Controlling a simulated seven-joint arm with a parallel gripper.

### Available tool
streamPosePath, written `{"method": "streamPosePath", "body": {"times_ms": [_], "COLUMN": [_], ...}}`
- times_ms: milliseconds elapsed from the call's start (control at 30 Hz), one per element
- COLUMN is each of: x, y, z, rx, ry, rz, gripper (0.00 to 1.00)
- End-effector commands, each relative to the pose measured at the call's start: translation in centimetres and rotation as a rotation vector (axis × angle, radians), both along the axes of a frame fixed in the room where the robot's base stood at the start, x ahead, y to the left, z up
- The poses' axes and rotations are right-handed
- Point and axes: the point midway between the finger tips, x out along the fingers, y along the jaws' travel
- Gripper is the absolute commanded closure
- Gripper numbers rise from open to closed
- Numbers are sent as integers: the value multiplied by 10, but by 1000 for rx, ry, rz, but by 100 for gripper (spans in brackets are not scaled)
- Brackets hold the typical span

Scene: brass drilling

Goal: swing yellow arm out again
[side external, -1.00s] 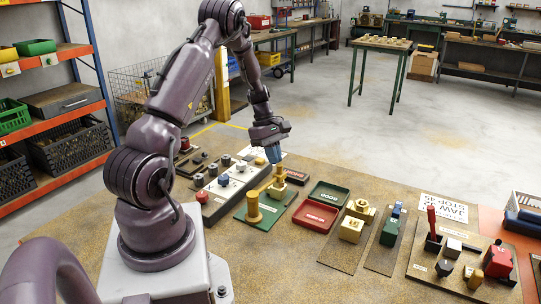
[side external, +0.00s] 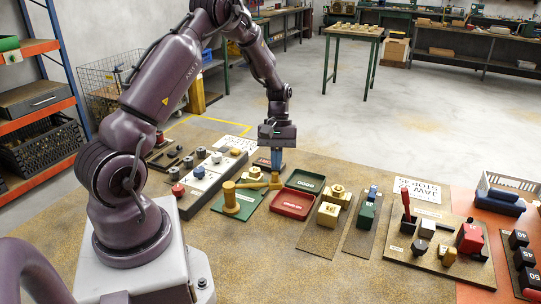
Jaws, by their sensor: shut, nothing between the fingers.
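The yellow arm (side external: 256,184) pivots on a yellow post (side external: 231,197) on a green plate (side external: 243,204).
A red tray (side external: 289,212) and a dark green tray (side external: 319,182) lie right of the plate. A fixture with several knobs (side external: 212,173) stands to the left. Blocks on boards (side external: 327,215) stand further right. The floor front of the plate is clear.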

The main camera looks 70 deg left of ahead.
Motion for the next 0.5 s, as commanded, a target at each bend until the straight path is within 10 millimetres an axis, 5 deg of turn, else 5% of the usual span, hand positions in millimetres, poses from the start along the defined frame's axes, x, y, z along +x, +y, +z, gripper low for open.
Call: {"method": "streamPosePath", "body": {"times_ms": [500], "x": [-6], "y": [-33], "z": [0], "rx": [1], "ry": [0], "rz": [-271], "gripper": [100]}}
